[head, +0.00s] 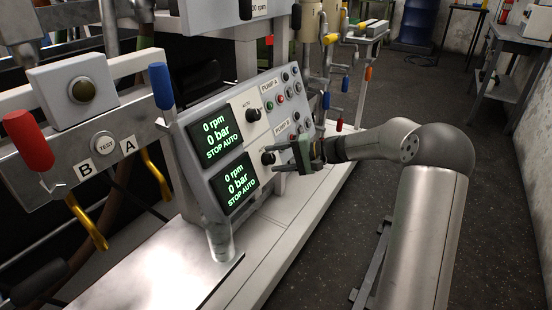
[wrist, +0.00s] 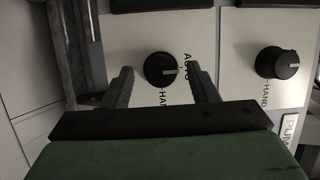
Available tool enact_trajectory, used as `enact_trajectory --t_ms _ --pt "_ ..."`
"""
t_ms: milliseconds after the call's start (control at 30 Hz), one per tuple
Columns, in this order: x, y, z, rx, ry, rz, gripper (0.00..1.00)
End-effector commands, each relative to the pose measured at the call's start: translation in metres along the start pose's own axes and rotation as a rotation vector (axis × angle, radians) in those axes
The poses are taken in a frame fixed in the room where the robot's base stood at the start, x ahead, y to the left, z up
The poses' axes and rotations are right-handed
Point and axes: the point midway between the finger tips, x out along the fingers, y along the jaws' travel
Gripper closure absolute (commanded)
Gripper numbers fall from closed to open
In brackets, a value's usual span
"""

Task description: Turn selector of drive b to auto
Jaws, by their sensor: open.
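The control panel (head: 222,160) has two dark displays, both reading "STOP AUTO", and two black selector knobs. The upper knob (head: 253,114) is by the "PUMP A" label. The lower knob (head: 267,158) belongs to the second row, whose label is partly unclear. My gripper (head: 277,160) is open in front of the lower knob. In the wrist view, its fingers (wrist: 162,76) stand either side of the left knob (wrist: 160,68), with visible gaps. That knob's white mark points right, near the AUTO lettering. The other knob (wrist: 277,62) is clear to the right, its mark also pointing right.
Small coloured buttons (head: 279,98) sit right of the knobs. A blue-handled lever (head: 161,86) stands left of the panel and a red-handled one (head: 28,140) further left. The floor at right is open.

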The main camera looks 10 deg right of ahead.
Motion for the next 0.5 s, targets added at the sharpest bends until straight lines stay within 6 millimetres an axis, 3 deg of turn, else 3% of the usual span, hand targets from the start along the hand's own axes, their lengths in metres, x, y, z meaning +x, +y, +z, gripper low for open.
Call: enact_trajectory --t_ms 500 --pt "-0.118 -0.003 0.0 0.001 0.004 0.0 0.47"
